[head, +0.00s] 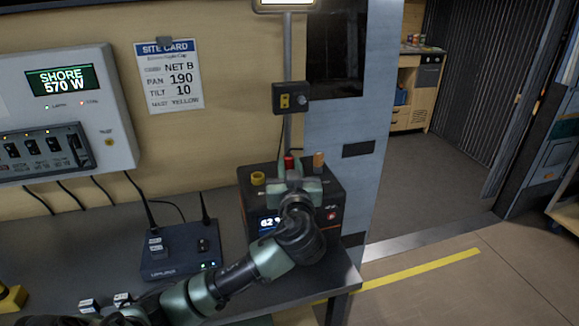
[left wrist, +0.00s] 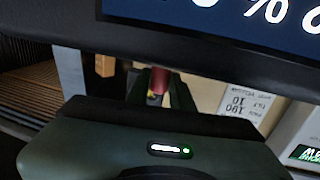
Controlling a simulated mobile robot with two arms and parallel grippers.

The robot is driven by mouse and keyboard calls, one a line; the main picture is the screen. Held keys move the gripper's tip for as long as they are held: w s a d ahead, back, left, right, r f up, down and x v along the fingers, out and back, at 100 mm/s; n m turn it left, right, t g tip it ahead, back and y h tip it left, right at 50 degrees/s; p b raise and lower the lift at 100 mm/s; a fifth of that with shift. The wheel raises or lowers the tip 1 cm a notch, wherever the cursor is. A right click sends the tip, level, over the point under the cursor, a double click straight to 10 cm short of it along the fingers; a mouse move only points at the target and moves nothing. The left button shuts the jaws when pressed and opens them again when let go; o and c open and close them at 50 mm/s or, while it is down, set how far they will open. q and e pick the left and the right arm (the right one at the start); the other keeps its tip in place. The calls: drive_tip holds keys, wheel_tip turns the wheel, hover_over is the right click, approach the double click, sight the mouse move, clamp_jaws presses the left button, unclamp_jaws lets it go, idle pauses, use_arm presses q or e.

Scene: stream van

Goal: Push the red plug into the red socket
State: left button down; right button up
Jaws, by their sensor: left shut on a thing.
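My left gripper (head: 289,167) reaches over the top of a black box with a lit display (head: 268,222). It is shut on a small red plug (head: 289,161), whose red end shows between the fingertips. In the left wrist view the red plug (left wrist: 160,80) also sits between the fingers, with a small yellow patch beside it. The red socket cannot be made out, and the gripper hides that part of the box. I cannot tell whether the plug touches a socket. My right gripper is not in view.
A yellow round piece (head: 258,178) and an orange-brown upright piece (head: 318,160) stand on the box either side of my gripper. A router with two antennas (head: 180,250) stands to the left. A lamp pole (head: 287,60) rises behind. Floor is clear at right.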

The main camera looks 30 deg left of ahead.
use_arm(q)
drive_tip(key=c, duration=1.1)
unclamp_jaws()
drive_tip(key=shift+c, duration=0.2)
drive_tip(key=b+v, duration=0.1)
drive_tip(key=v, duration=0.5)
drive_tip(key=shift+s+d+f, duration=0.15)
drive_tip(key=shift+s+d, duration=0.4)
drive_tip(key=shift+s, duration=0.15)
